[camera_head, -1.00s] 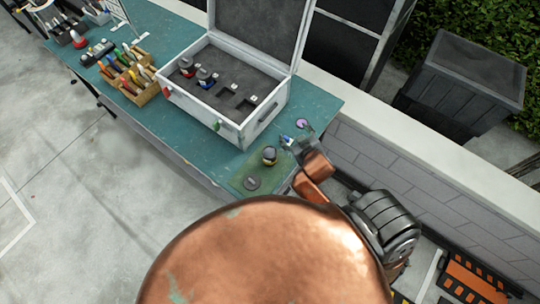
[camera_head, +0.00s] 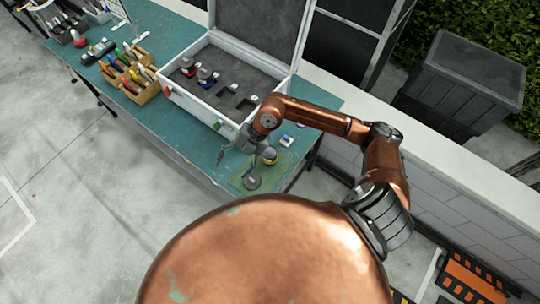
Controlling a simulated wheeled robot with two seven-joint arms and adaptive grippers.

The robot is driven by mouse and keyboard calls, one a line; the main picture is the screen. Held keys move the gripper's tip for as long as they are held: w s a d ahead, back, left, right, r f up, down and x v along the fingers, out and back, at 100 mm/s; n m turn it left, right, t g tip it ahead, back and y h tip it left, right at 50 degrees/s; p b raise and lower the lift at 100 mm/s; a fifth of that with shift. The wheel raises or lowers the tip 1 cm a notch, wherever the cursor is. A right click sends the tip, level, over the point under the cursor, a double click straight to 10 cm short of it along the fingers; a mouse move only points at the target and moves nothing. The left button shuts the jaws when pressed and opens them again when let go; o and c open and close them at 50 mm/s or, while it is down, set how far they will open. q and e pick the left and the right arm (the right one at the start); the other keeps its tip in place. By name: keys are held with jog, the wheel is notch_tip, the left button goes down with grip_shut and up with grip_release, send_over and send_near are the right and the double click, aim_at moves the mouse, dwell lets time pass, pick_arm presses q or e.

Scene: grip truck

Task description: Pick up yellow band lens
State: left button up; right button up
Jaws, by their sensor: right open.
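The yellow band lens (camera_head: 270,157) is a small dark cylinder with a yellowish ring, standing on the green mat (camera_head: 286,172) near the right end of the teal table. My right arm reaches in from the right, and my right gripper (camera_head: 247,149) is open and empty just left of the lens, above the table. The gripper's fingers are small and partly blurred against the table. I cannot tell whether a finger touches the lens. My left gripper is not in view.
A dark round disc (camera_head: 252,183) lies on the mat in front of the lens. The open silver case (camera_head: 205,97) behind holds a red-banded lens (camera_head: 188,71) and a blue-banded lens (camera_head: 206,80). A small blue-and-white item (camera_head: 287,140) lies right of the gripper. A wooden tool rack (camera_head: 146,93) stands left.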

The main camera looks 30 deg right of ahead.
aim_at(270, 151)
jog(key=d+f+h, duration=0.1)
jog(key=d+h, duration=0.1)
jog(key=d, duration=0.3)
jog(key=w+d+f+m+h, duration=0.1)
jog(key=d+h, duration=0.1)
jog(key=d, duration=0.3)
jog(key=w+d+f+m+h, duration=0.1)
jog(key=d+h, duration=0.1)
jog(key=d, duration=0.3)
jog(key=shift+w+d+h, duration=0.15)
jog(key=shift+d+h, duration=0.2)
jog(key=shift+h, duration=0.05)
jog(key=shift+d+f, duration=0.2)
jog(key=shift+d, duration=0.05)
notch_tip(270, 151, down, 6)
jog(key=shift+w+d+f+p, duration=0.1)
jog(key=shift+w+d+p, duration=0.05)
jog(key=shift+p, duration=0.8)
jog(key=shift+f, duration=0.45)
jog(key=shift+w, duration=0.1)
grip_shut()
